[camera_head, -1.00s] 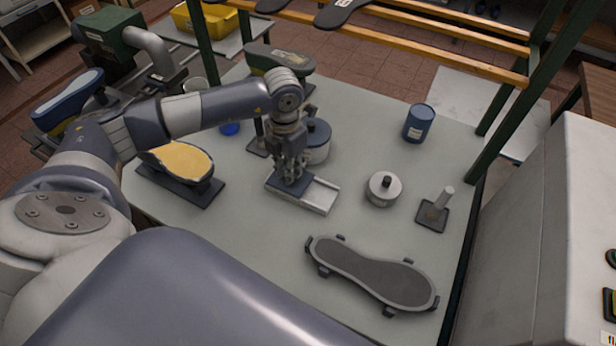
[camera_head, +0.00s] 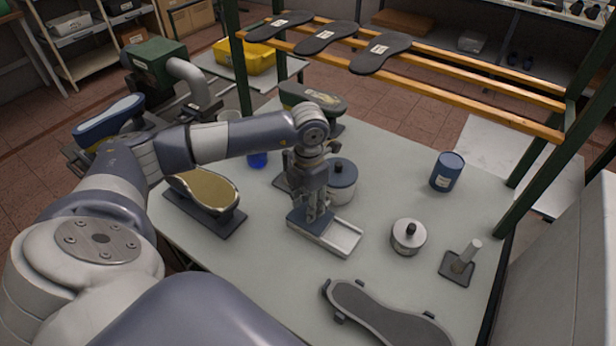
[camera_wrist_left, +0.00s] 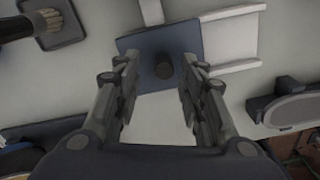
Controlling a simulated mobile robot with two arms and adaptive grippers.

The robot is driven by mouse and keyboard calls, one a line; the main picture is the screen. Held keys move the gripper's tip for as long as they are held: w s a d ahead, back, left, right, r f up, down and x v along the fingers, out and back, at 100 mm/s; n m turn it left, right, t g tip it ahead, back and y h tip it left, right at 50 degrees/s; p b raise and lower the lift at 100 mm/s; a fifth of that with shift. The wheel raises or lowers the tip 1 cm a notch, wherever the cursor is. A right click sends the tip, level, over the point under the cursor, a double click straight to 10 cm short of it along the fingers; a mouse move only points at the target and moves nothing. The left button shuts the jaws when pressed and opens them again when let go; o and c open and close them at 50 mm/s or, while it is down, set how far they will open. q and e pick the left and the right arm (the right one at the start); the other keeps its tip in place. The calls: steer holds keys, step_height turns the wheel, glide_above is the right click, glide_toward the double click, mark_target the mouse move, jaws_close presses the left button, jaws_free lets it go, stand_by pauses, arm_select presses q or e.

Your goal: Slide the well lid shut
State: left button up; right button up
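The well is a shallow white tray (camera_head: 345,238) on the table. Its dark blue lid (camera_head: 299,220) covers the left part in the head view, and the right part lies open. In the left wrist view the lid (camera_wrist_left: 137,45) carries a dark round knob (camera_wrist_left: 163,71), and the open white part (camera_wrist_left: 230,40) is to its right. My left gripper (camera_head: 318,214) points down over the lid. In the wrist view its fingers (camera_wrist_left: 160,75) are apart, one on each side of the knob, with visible gaps. My right gripper is not in view.
A blue-lidded pot (camera_head: 341,182) stands just behind the well. A round metal tin (camera_head: 408,237) and a post on a base (camera_head: 461,262) are to the right. A shoe last (camera_head: 205,193) lies left, and a grey sole-shaped plate (camera_head: 385,318) in front.

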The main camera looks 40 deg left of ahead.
arm_select(q)
step_height(320, 180, up, 11)
steer(key=shift+r, duration=0.15)
stand_by(0.7)
